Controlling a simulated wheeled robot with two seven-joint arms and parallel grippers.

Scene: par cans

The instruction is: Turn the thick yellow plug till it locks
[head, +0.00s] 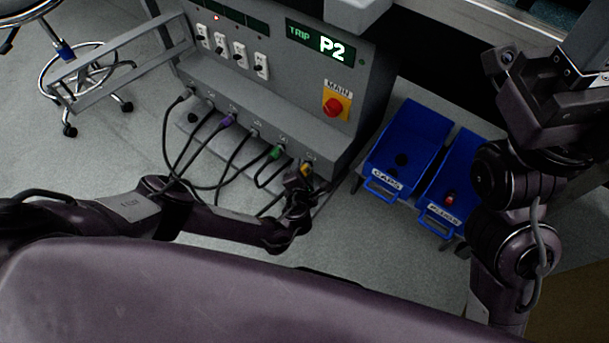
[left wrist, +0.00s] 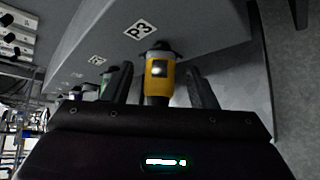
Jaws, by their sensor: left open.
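The thick yellow plug (left wrist: 159,76) sits in a socket on the sloped grey panel, below a label that reads P3 in the left wrist view. It has a dark collar at the panel and a small pale square on its side. In the head view only part of the yellow plug (head: 306,169) shows beside my gripper. My left gripper (left wrist: 160,88) is open, with one finger on each side of the plug and visible gaps to it. In the head view my left gripper (head: 298,184) is at the right end of the plug row. My right arm's end (head: 540,105) is raised at the right; its jaws are unclear.
A red MAIN knob (head: 334,106) and a lit P2 display (head: 333,46) are above. Blue bins (head: 405,140) stand to the right. A stool (head: 66,52) stands at far left.

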